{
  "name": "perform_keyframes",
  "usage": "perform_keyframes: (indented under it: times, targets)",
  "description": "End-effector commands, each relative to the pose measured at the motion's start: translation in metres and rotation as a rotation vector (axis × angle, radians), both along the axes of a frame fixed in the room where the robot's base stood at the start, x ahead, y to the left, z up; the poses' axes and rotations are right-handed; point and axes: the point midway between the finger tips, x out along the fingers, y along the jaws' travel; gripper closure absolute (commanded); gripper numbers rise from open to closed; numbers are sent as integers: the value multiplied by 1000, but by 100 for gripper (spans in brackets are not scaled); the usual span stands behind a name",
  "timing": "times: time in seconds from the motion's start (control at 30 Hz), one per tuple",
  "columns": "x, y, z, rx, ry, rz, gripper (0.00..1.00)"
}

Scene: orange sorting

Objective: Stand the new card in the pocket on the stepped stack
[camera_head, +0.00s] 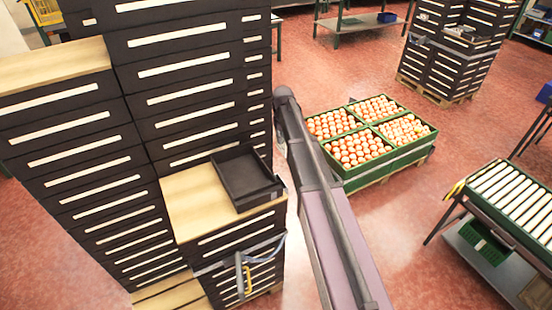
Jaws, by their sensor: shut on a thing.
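The stepped stack (98,190) of dark crates with pale label strips fills the left side, its columns at different heights. Its low step has a pale wooden top (190,205). A shallow black open tray (245,178) lies on that top, near its right side. I cannot make out a card or clearly tell the pocket. A grey strap with a yellow hook-like piece (247,280) hangs across the front of the low step. My arm rises from the bottom centre, just right of the stack. My gripper is not visible.
Green crates of oranges (358,150) stand on a pallet right of my arm. A roller conveyor (515,205) with a green basket (483,243) beneath is at the right. Another dark stack (440,68) stands on a pallet behind. Red floor (400,235) is clear between crates and conveyor.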

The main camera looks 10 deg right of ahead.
Motion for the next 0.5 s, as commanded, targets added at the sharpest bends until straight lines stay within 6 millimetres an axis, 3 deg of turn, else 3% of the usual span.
perform_keyframes:
  times: [0.5]
  targets:
    - [0, 14, -2, 0, 0, 17, 100]
